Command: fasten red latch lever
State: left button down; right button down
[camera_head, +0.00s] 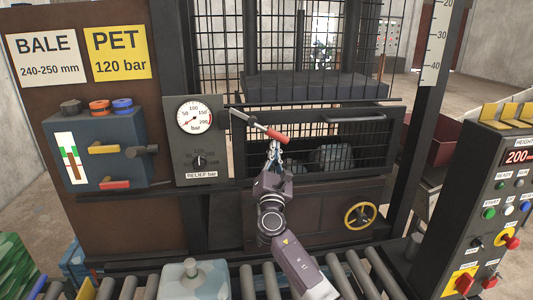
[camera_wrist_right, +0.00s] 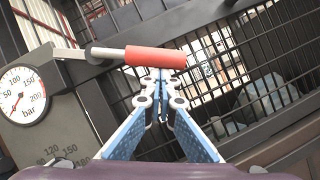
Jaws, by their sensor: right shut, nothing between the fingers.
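The latch lever is a light metal rod with a red grip (camera_head: 277,136), to the right of the pressure gauge. It slants down to the right in the head view, across the front of the black mesh gate. In the right wrist view the red grip (camera_wrist_right: 154,56) lies across the view just beyond the fingertips. My right gripper (camera_head: 273,152) is shut and empty, with its tips just below the red grip. It also shows in the right wrist view (camera_wrist_right: 161,88). I cannot tell whether the tips touch the grip. My left gripper is out of view.
The pressure gauge (camera_head: 194,117) and relief knob (camera_head: 199,160) are on a grey panel left of the lever. The mesh gate (camera_head: 358,150) stands behind it. A yellow handwheel (camera_head: 360,215) is lower right. Rollers (camera_head: 245,283) run along the front, and a control panel (camera_head: 486,205) is at right.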

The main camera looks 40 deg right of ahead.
aim_at(282, 141)
jog(key=n, duration=0.1)
jog(key=d+r+n+t+y, duration=0.1)
jog(key=s+r+n+t, duration=0.1)
jog(key=n, duration=0.1)
jog(key=shift+d+p, duration=0.3)
jog(key=shift+p, duration=0.05)
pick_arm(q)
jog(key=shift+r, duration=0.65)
pick_arm(e)
jog(key=shift+s+d+r+n+t+y, duration=0.2)
jog(key=shift+r+n+t+y, duration=0.15)
jog(key=shift+n+y, duration=0.5)
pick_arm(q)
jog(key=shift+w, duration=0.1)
pick_arm(e)
jog(key=shift+r+n, duration=0.1)
jog(key=shift+n, duration=0.15)
